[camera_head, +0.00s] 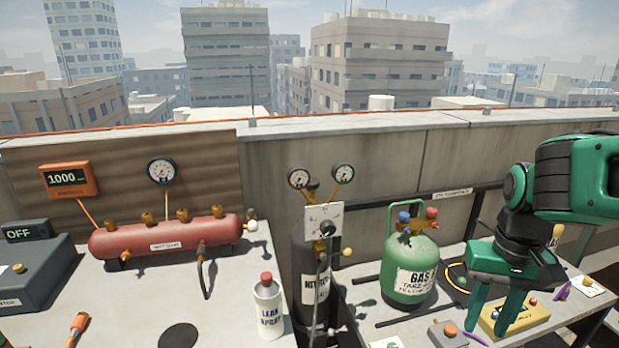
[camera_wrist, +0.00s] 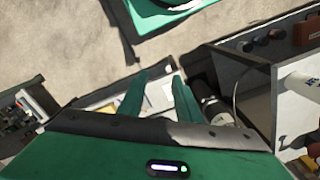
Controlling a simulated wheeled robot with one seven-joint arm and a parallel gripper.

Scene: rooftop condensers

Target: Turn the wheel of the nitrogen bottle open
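The nitrogen bottle (camera_head: 308,265) is a dark upright cylinder with a partly visible white label, standing in the gap between two tabletops in the head view. A white plate with markings and a dark round knob (camera_head: 327,228) sits at its top, below two gauges; I cannot tell for certain whether this knob is the wheel. A thin hose or rod hangs in front of the bottle. My gripper (camera_head: 487,330) is at the right, well apart from the bottle, pointing down over the right table. Its two green fingers are spread and empty; they also show in the wrist view (camera_wrist: 174,76).
A green gas bottle (camera_head: 408,268) stands between the nitrogen bottle and my gripper. A leak spray can (camera_head: 268,308) stands on the left table, near a red manifold tank (camera_head: 165,236). A yellow device (camera_head: 512,316) lies below my gripper. A parapet wall runs behind.

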